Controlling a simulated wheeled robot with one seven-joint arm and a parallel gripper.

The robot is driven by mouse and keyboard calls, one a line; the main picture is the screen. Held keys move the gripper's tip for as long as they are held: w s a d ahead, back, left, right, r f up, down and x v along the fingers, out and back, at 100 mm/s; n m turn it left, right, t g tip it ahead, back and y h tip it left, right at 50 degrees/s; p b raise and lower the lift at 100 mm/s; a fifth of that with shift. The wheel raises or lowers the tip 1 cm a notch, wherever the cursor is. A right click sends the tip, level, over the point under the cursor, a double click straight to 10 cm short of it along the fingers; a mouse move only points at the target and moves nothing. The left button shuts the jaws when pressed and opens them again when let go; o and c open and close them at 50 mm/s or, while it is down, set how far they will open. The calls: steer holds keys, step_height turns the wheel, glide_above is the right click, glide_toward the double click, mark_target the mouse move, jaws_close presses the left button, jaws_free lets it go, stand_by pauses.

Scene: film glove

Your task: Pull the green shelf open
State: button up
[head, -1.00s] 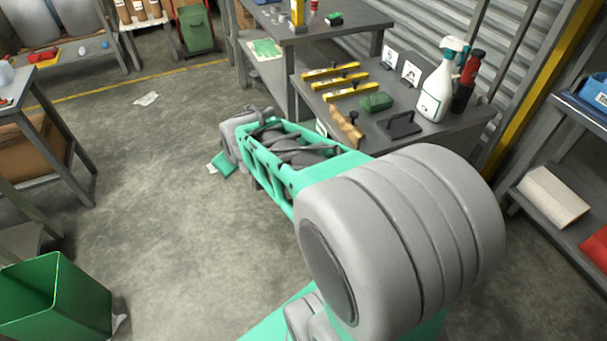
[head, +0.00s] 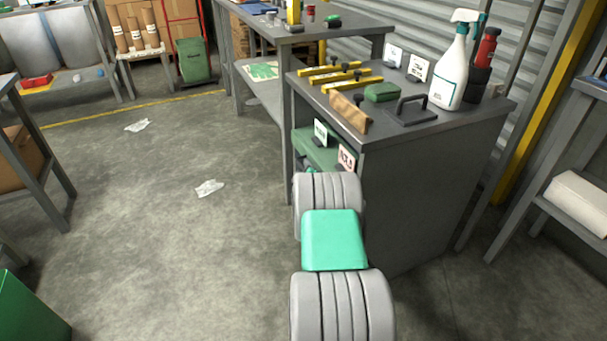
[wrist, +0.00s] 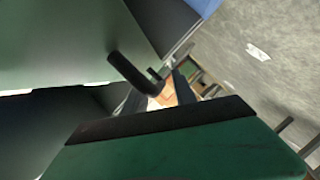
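The green shelf (head: 312,151) is in the left-facing front of the grey cabinet (head: 430,190), partly hidden behind my arm. In the wrist view, a green panel (wrist: 60,40) fills the upper left and carries a dark curved handle (wrist: 130,72). My gripper (wrist: 161,84) shows there as two dark fingers with a gap between them. The handle's end is close to the fingers; I cannot tell whether it lies between them or whether they touch it. My arm hides the gripper in the head view. How far the shelf stands out is unclear.
The cabinet top holds a spray bottle (head: 452,70), a green block (head: 381,92), yellow bars and a dark handled tool (head: 408,111). A workbench (head: 300,32) stands behind. The floor left of the cabinet is clear except for paper scraps (head: 209,188). A green bin (head: 28,312) is at lower left.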

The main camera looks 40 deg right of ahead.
steer(key=shift+w+d+f, duration=0.1)
steer(key=shift+w+d, duration=0.1)
steer(key=shift+w, duration=0.05)
steer(key=shift+c, duration=0.4)
jaws_close()
stand_by(0.9)
